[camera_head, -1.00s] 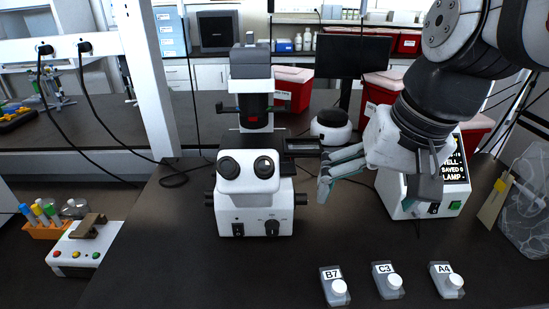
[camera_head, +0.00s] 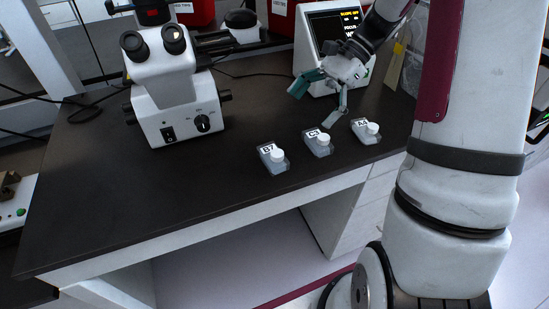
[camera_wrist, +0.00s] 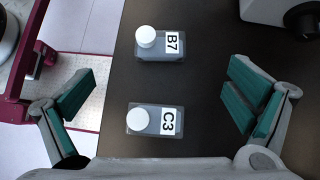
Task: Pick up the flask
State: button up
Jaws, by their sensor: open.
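Three small grey flasks with white round caps lie flat in a row near the table's front edge. They are labelled B7 (camera_head: 273,158), C3 (camera_head: 318,143) and A4 (camera_head: 366,131). In the wrist view, flask B7 (camera_wrist: 160,44) is farther up and flask C3 (camera_wrist: 153,120) lies nearer, between the spread fingers. Flask A4 is not visible there. My gripper (camera_head: 323,97) is open and empty, with teal finger pads, above and behind the flasks. It also shows in the wrist view (camera_wrist: 158,105), apart from every flask.
A white microscope (camera_head: 176,95) stands on the dark table (camera_head: 110,180) at the left. A white device with a lit screen (camera_head: 334,30) stands behind my gripper. Bare table lies left of the flasks. The front edge is close to them.

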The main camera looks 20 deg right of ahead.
send_near(268, 156)
jog(key=x, duration=0.2)
jog(key=shift+s+a+f+p, duration=0.1)
jog(key=shift+f+p, duration=0.2)
jog(key=shift+f, duration=0.05)
jog(key=shift+p+x, duration=0.35)
jog(key=shift+x, duration=2.45)
jog(key=shift+a+r, duration=0.1)
jog(key=c, duration=1.3)
